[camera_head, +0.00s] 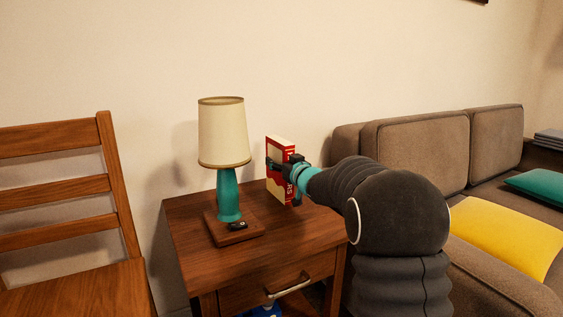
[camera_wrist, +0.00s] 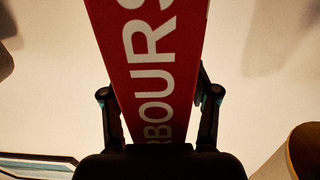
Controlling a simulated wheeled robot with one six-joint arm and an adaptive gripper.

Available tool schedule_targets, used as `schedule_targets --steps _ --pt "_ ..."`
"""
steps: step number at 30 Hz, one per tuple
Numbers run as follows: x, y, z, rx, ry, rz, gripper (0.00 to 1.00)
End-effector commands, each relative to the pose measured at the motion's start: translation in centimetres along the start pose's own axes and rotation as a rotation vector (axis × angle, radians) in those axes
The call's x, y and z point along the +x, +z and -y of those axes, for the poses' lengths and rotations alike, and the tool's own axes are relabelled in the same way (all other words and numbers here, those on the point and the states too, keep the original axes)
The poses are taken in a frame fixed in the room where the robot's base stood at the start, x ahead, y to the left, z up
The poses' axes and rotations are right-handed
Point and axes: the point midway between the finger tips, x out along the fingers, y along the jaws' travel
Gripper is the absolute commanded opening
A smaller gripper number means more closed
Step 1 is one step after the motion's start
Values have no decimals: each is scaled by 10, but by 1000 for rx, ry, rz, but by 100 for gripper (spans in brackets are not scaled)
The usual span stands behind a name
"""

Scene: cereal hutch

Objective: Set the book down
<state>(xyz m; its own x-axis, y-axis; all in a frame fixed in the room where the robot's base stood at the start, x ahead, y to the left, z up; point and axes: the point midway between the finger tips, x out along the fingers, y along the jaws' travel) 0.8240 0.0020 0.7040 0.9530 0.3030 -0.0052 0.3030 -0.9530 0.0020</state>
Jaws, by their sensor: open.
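The book (camera_head: 276,186), red and cream with white lettering, stands upright at the back right of the wooden side table (camera_head: 190,225). Its lower edge appears to rest on the tabletop. In the wrist view its red spine (camera_wrist: 150,60) runs between the two fingers. My gripper (camera_head: 284,163) is at the upper part of the book, reaching in from the right. My gripper (camera_wrist: 159,95) is open, with one finger on each side of the spine. Part of the book is hidden behind my gripper.
A lamp with a cream shade (camera_head: 224,130) and teal body stands left of the book on a wooden base (camera_head: 235,234). A wooden chair (camera_head: 75,210) is at left and a brown sofa (camera_head: 420,150) at right. The table's front is clear.

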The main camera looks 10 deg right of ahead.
Motion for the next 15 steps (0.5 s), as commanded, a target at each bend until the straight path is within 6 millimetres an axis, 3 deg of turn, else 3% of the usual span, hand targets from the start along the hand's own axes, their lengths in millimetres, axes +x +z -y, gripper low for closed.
schedule_targets --steps 4,7,15 --pt "-1 -5 0 -1 0 -1 60" --pt "-13 -4 -1 0 1 0 60" --pt "-66 -5 -1 0 2 -1 60"
